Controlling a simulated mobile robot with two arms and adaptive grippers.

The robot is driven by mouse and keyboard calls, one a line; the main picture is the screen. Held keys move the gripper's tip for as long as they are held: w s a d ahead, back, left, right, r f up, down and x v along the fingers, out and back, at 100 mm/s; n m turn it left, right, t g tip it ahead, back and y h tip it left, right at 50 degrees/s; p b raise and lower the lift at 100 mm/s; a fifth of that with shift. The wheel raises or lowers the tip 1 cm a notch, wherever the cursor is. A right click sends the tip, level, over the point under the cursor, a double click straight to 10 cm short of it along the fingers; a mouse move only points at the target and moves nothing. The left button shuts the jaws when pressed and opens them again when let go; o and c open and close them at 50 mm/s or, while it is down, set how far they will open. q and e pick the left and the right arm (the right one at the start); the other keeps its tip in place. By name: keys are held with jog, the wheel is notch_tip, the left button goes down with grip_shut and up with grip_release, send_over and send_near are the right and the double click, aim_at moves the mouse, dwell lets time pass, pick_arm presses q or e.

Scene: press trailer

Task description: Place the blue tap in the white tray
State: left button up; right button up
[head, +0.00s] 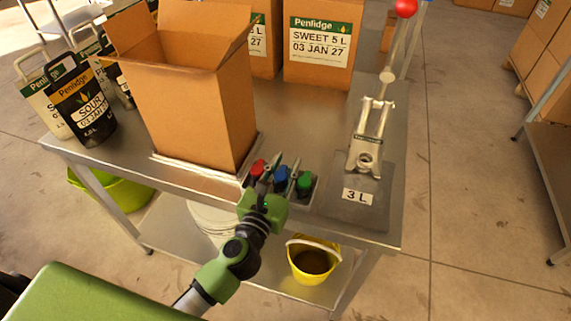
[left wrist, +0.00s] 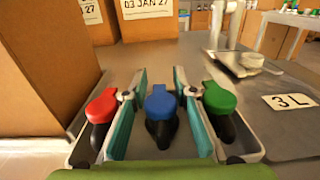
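My left gripper (head: 272,180) is at the row of taps. In the left wrist view its open fingers stand on either side of the blue tap (left wrist: 160,103), with visible gaps between finger and tap. The red tap (left wrist: 101,106) and the green tap (left wrist: 219,98) lie outside the fingers. A pale flat rim (head: 195,168) shows under the open cardboard box; I cannot tell whether it is the white tray. My right gripper is not in view.
The tall open cardboard box (head: 195,100) stands just left of the taps. A metal press (head: 366,150) and a "3 L" label (head: 358,196) are to the right. Black pouches (head: 82,105) are at far left. A yellow bucket (head: 312,262) is below the bench.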

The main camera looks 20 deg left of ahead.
aim_at(278, 182)
pick_arm(q)
jog(key=shift+r, duration=0.2)
jog(key=s+b, duration=0.1)
jog(key=s, duration=0.2)
jog(key=s+b, duration=0.1)
jog(key=s, duration=0.3)
jog(key=s+b, duration=0.1)
jog(key=s, duration=0.3)
jog(key=shift+a+f, duration=0.1)
jog(key=shift+a, duration=0.25)
jog(key=shift+s+r, duration=0.2)
jog(key=shift+s, duration=0.35)
